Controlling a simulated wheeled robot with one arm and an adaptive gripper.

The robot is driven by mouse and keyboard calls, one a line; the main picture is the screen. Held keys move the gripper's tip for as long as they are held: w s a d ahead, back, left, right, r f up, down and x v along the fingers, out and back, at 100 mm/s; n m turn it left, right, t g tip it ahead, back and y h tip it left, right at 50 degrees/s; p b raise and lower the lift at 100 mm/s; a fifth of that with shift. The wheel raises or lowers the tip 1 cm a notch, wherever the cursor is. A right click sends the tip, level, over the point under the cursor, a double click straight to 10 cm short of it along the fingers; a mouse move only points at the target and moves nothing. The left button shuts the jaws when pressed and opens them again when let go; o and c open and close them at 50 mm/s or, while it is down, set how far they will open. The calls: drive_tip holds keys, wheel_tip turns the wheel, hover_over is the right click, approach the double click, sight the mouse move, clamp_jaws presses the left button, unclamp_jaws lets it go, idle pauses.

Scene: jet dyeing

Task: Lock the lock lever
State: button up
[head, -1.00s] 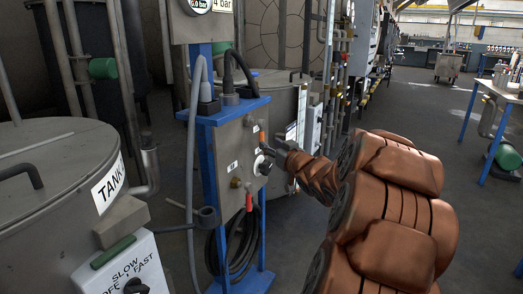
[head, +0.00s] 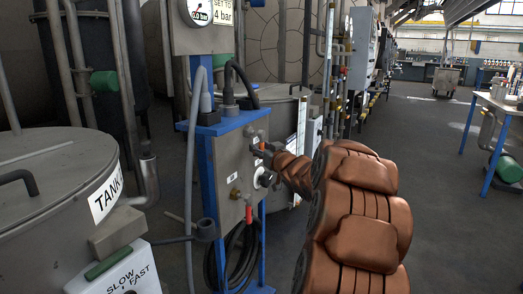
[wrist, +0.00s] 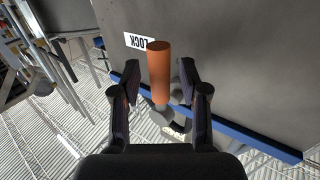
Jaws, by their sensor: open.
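The lock lever (wrist: 158,68) has an orange cylindrical handle on a grey pivot, in front of a grey panel, beside a white "LOCK" label (wrist: 138,41). My gripper (wrist: 157,80) is open, with one dark finger on each side of the lever. Contact with the fingers cannot be told. In the head view my gripper (head: 260,152) is at the front of the grey control panel (head: 232,165) on its blue stand. There the lever is mostly hidden by my gripper.
A tank (head: 60,165) stands at the left, a table (head: 497,103) at the right.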

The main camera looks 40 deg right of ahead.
clamp_jaws()
idle(0.3)
idle(0.4)
